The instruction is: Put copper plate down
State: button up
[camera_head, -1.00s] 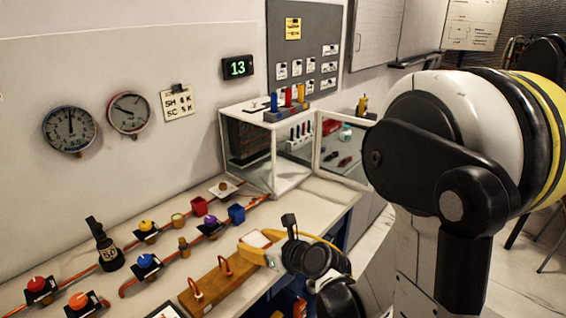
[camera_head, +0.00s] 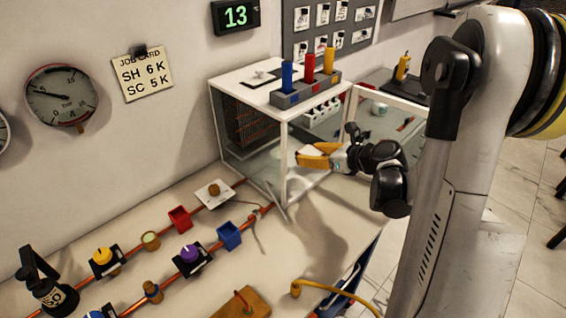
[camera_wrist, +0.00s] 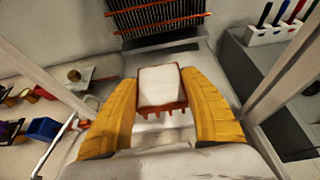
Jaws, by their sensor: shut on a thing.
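My gripper (camera_head: 303,157) has its yellow fingers at the open front of the white glass-walled cabinet (camera_head: 262,88). It also shows in the wrist view (camera_wrist: 162,100), shut on a small squarish plate (camera_wrist: 162,86) with a pale face and a copper-coloured rim with short teeth. I take this to be the copper plate. It is held between both fingers, and in the head view the fingers mostly hide it. Ahead of it, inside the cabinet, is a dark rack with copper-coloured bars (camera_wrist: 160,15). The plate appears apart from the rack.
The cabinet's glass door (camera_head: 385,118) stands open to the right, close to my arm. Cabinet posts flank the gripper. A grey holder (camera_head: 305,92) with coloured cylinders sits on the roof. Copper pipes with valves and a blue cup (camera_head: 229,236) lie on the bench at left.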

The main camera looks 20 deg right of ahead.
jog(key=b, duration=0.4)
send_over(291, 168)
notch_tip(291, 168, down, 6)
jog(key=shift+a+f, duration=0.1)
notch_tip(291, 168, down, 4)
jog(key=shift+w+f+b, duration=0.1)
jog(key=shift+b, duration=0.9)
jog(key=shift+r, duration=0.2)
jog(key=o, duration=1.4)
jog(key=shift+f, duration=0.1)
jog(key=shift+r, duration=0.2)
jog(key=p+v, duration=0.4)
jog(key=v, duration=0.8)
jog(key=shift+f, duration=0.15)
